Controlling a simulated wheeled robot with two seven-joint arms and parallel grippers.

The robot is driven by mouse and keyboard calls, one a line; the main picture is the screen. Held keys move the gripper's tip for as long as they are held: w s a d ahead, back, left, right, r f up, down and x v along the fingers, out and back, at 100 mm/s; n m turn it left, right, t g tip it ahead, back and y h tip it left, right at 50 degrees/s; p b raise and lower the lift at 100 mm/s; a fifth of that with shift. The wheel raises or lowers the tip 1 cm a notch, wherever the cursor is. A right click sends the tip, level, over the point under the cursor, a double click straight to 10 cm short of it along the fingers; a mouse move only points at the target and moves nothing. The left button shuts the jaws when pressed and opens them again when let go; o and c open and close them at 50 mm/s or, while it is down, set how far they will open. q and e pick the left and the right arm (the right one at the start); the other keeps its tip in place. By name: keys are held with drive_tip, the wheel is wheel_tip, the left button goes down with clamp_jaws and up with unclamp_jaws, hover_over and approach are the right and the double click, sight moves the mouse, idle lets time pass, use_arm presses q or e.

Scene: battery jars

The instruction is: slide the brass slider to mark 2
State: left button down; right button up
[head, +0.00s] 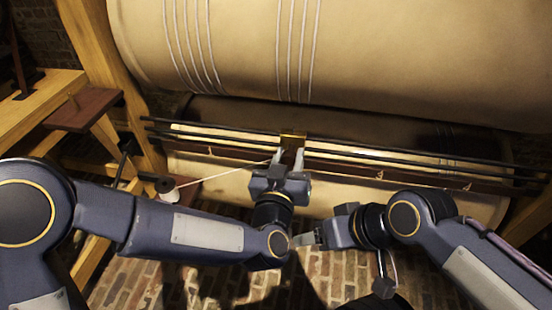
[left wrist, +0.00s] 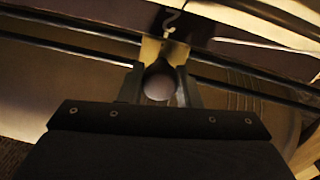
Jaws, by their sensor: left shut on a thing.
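The brass slider (head: 292,137) sits on the dark rods (head: 400,160) in front of the big drum, near the middle of the head view. It also shows in the left wrist view (left wrist: 151,49), with a rounded knob (left wrist: 160,84) between the fingers. My left gripper (head: 289,158) is shut on the slider's knob. Small pale marks, such as one on the dark rail (head: 380,174), are too small to read; I cannot tell which is mark 2. My right gripper (head: 305,241) is low and apart from the slider; its jaw opening is unclear.
A pale cord (head: 225,174) runs from a white spool (head: 168,189) at the left to near the slider. The large tan drum (head: 400,60) with white line bands fills the back. Wooden frame beams (head: 108,60) stand at the left. Brick floor (head: 135,280) lies below.

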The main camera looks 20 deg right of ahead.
use_arm(q)
drive_tip(key=shift+s+d, duration=0.15)
drive_tip(key=shift+d, duration=0.1)
drive_tip(key=c, duration=1.1)
unclamp_jaws()
drive_tip(key=shift+o, duration=0.2)
drive_tip(key=b+v, duration=0.1)
drive_tip(key=v, duration=0.7)
